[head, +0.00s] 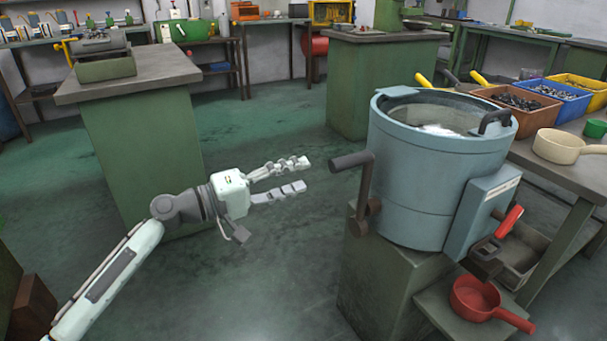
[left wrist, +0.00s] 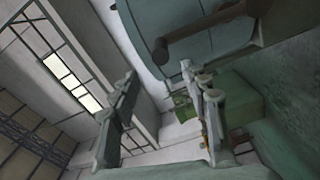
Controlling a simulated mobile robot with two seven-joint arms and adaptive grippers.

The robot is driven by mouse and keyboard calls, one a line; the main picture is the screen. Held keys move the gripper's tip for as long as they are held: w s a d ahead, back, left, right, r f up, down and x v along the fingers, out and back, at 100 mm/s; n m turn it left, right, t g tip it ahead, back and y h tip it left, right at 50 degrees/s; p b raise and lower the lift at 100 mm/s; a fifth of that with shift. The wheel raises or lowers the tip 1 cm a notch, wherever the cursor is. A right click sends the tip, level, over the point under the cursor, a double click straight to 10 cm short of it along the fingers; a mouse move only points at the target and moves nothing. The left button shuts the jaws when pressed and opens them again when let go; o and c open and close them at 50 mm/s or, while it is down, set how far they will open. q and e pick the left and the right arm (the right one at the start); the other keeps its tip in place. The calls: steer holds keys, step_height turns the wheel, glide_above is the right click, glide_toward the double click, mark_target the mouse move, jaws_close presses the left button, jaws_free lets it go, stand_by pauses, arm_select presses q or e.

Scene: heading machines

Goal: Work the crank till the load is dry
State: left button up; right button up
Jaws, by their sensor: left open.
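A blue-grey round tub machine (head: 425,165) stands on a green pedestal right of centre in the head view, open at the top with something whitish inside. Its crank (head: 365,185) sticks out on the left side, with a dark handle pointing left. My left gripper (head: 298,176) is open and empty, left of the crank handle and apart from it. In the left wrist view, the open fingers (left wrist: 158,110) show in front, with the crank (left wrist: 205,32) and part of the tub (left wrist: 150,12) beyond at the top. My right gripper is not in view.
A red pan (head: 475,298) sits on a low shelf below a red-handled lever (head: 509,222) on the tub's right. A bench at right holds parts bins (head: 518,98) and a cream pan (head: 557,147). A green cabinet (head: 140,140) stands behind my left arm. Open floor lies between.

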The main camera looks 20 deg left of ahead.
arm_select(q)
steer(key=m+b, duration=0.3)
steer(key=m, duration=0.4)
glide_toward(361, 159)
steer(key=w+m, duration=0.1)
steer(key=m, duration=0.1)
steer(key=w+m+b, duration=0.1)
steer(key=m, duration=0.1)
steer(key=w+f+m, duration=0.1)
steer(key=shift+w+d+m+b, duration=0.1)
steer(key=shift+d+m+b, duration=0.25)
steer(key=shift+d+m, duration=0.05)
steer(key=shift+w+d+r+m, duration=0.15)
steer(key=shift+w+m, duration=0.1)
steer(key=shift+m, duration=0.05)
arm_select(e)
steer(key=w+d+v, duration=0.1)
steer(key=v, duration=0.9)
arm_select(q)
steer(key=p+x, duration=0.1)
steer(key=x, duration=0.5)
steer(key=shift+p, duration=0.4)
steer(key=shift+w+d, duration=0.45)
steer(key=shift+w, duration=0.1)
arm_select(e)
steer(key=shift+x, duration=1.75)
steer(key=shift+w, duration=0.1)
arm_select(q)
jaws_close()
